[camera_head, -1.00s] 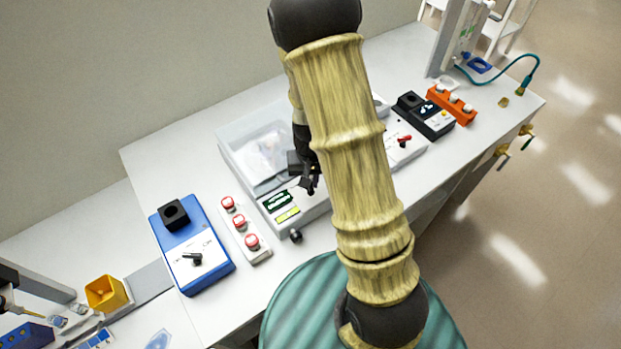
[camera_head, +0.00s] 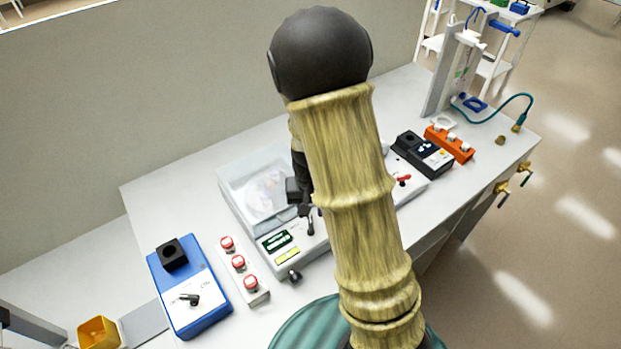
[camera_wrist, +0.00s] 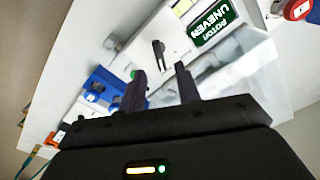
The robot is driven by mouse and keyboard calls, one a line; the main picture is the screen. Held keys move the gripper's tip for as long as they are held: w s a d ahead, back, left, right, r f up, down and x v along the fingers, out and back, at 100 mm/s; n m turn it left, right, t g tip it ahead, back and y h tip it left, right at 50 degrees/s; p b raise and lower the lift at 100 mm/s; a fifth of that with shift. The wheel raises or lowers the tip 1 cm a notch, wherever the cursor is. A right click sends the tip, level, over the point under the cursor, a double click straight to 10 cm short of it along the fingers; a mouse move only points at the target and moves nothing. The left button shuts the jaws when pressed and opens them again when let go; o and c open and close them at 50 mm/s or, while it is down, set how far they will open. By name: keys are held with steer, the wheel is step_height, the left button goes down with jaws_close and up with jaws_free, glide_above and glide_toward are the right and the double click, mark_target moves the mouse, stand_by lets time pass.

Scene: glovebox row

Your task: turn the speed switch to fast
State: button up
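A small black lever switch (camera_wrist: 158,52) stands on the white panel of the benchtop machine, beside its green display (camera_wrist: 215,22) reading "ROTOR UNEVEN". In the head view the display (camera_head: 278,240) is on the machine's front panel. My gripper (camera_wrist: 162,70) is open and empty. Its two fingers are apart, with the lever beyond the gap; I cannot tell if they touch anything. In the head view my gripper (camera_head: 307,212) hangs over the panel, partly behind my arm. A blue box (camera_head: 190,285) at left carries another black lever (camera_head: 190,299). No speed label is readable.
A strip of red buttons (camera_head: 239,264) stands between the blue box and the machine (camera_head: 325,262). A black knob (camera_head: 293,275) sticks out at the machine's front.

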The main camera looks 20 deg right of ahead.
mark_target(312, 224)
step_height(312, 224, up, 12)
steer(key=shift+r, duration=0.25)
steer(key=shift+s+d, duration=0.1)
stand_by(0.7)
steer(key=s+f+n+t, duration=0.2)
steer(key=s, duration=0.6)
steer(key=shift+f+n+t, duration=0.25)
steer(key=shift+n+t, duration=0.05)
stand_by(1.6)
